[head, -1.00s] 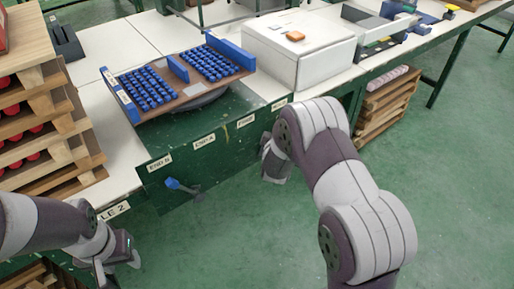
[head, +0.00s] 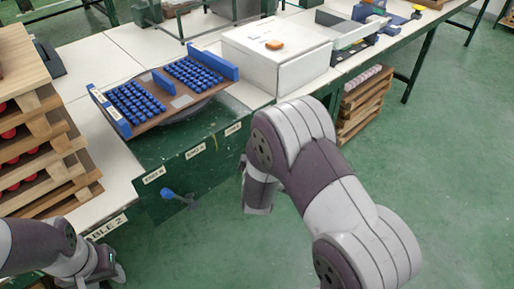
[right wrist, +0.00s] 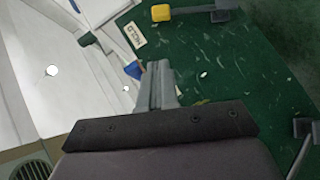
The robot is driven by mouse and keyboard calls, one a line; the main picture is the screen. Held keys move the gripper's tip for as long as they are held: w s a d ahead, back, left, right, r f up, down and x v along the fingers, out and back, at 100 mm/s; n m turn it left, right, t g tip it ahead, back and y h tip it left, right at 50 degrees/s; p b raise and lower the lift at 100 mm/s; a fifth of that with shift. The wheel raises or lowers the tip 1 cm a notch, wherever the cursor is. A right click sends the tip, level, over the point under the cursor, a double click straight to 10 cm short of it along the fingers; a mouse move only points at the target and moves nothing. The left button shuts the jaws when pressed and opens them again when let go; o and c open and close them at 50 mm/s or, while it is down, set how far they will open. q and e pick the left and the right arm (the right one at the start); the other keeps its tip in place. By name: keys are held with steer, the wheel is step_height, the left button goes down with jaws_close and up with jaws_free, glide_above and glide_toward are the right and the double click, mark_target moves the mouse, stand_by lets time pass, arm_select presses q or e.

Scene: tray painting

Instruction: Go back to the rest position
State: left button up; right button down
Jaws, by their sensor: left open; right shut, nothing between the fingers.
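My left gripper (head: 98,279) is low at the left edge of the head view, beside the front of the table and partly cut off by the frame. It is open, with nothing seen in it.
A brown tray (head: 181,101) with rows of blue pieces lies on the table. A white box (head: 270,62) stands right of it. Stacked wooden trays (head: 40,150) with red pieces stand at the left. A blue-ended lever (head: 168,194) juts from the table front. Green floor right is clear.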

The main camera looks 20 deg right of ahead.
steer(key=shift+a, duration=0.1)
step_height(320, 180, down, 5)
steer(key=s+a+m+g+y, duration=0.2)
steer(key=s+m+g, duration=0.1)
steer(key=s+a+m+g+y, duration=0.45)
steer(key=s+g, duration=0.35)
steer(key=s, duration=0.5)
steer(key=s+d+r+m+g+h, duration=0.1)
steer(key=s+r+m+g, duration=0.1)
steer(key=s+r, duration=0.35)
step_height(320, 180, up, 17)
steer(key=p, duration=1.6)
steer(key=shift+d+f+t, duration=0.2)
steer(key=shift+d+t, duration=0.1)
steer(key=shift+t, duration=0.1)
